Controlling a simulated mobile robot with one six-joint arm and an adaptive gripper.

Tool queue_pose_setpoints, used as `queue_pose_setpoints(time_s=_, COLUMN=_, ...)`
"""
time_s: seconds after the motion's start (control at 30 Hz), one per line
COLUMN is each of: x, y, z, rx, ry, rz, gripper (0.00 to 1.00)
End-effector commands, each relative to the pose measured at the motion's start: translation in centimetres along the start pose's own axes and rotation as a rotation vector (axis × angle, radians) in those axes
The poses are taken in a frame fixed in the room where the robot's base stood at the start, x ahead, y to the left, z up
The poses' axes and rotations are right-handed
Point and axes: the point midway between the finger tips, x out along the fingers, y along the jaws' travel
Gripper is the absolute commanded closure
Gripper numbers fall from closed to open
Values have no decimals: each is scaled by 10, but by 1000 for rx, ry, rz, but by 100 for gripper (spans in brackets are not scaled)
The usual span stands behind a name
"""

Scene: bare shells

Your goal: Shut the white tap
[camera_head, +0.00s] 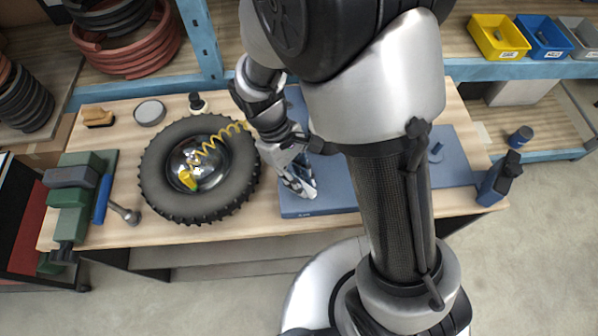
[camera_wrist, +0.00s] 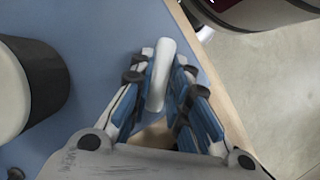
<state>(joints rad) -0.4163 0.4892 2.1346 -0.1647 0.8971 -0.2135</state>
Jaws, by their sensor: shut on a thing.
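The white tap shows in the wrist view as a long rounded white handle (camera_wrist: 162,62) standing between the fingers. My gripper (camera_wrist: 160,82) is shut on this handle, with a blue-padded finger against each side. I cannot make out the tap there, behind the gripper and arm.
A black-and-white cylinder (camera_wrist: 38,88) stands close left of the gripper. A tyre (camera_head: 160,190) with a clear dome lies left of the board. A hammer (camera_head: 122,212) and green vice (camera_head: 75,200) are further left. A blue-black tool (camera_head: 497,180) stands at the bench's right end.

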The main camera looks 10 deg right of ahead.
Motion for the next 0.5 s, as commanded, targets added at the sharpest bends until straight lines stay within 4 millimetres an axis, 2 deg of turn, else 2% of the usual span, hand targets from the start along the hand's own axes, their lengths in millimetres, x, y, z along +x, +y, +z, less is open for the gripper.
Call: queue_pose_setpoints(time_s=0.5, x=-1, y=4, z=1, rx=446, ry=0, rz=-185, gripper=100)
